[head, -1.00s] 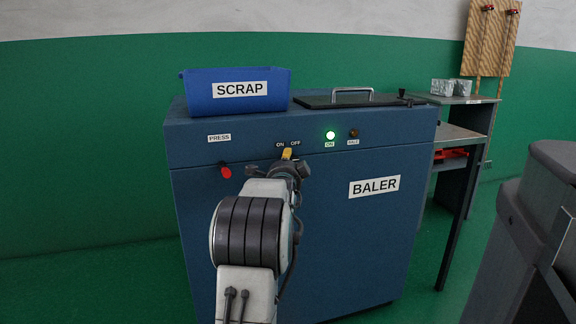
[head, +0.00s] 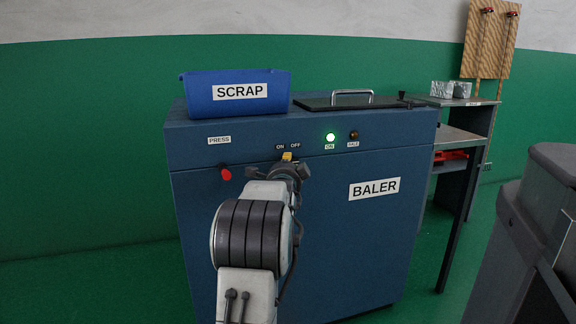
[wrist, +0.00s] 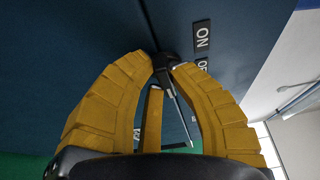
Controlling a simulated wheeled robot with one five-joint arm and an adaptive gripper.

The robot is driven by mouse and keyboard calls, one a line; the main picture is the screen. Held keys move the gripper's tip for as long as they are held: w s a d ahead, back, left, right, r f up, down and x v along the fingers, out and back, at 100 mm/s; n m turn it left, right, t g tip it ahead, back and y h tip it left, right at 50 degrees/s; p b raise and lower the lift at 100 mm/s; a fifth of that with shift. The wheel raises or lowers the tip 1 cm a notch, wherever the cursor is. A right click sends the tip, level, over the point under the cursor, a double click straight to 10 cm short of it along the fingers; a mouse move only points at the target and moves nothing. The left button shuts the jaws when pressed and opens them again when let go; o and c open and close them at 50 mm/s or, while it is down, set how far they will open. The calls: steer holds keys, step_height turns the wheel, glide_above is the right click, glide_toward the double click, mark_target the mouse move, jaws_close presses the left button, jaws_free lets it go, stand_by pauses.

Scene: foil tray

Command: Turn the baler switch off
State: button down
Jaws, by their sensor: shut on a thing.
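The baler (head: 330,230) is a large blue cabinet with a white BALER sign in the head view. Its switch sits below the ON and OFF labels and is hidden behind my gripper (head: 287,157) there. In the wrist view my yellow fingers (wrist: 165,68) are shut on the dark switch (wrist: 164,60), beside the ON label (wrist: 201,38) and the partly covered OFF label. The green lamp (head: 330,136) marked ON is lit. The lamp (head: 354,135) to its right is dark.
A red press button (head: 226,174) is left of my arm. A blue SCRAP bin (head: 235,103) and a dark lid with a handle (head: 352,93) are on top of the baler. A bench (head: 462,132) stands at right, and a grey container (head: 545,210) at the right foreground.

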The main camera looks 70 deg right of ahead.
steer(key=shift+n+h, duration=0.3)
steer(key=shift+n, duration=0.4)
steer(key=c, duration=1.4)
jaws_free()
steer(key=shift+a, duration=0.1)
steer(key=shift+v, duration=5.9)
steer(key=shift+f, duration=0.1)
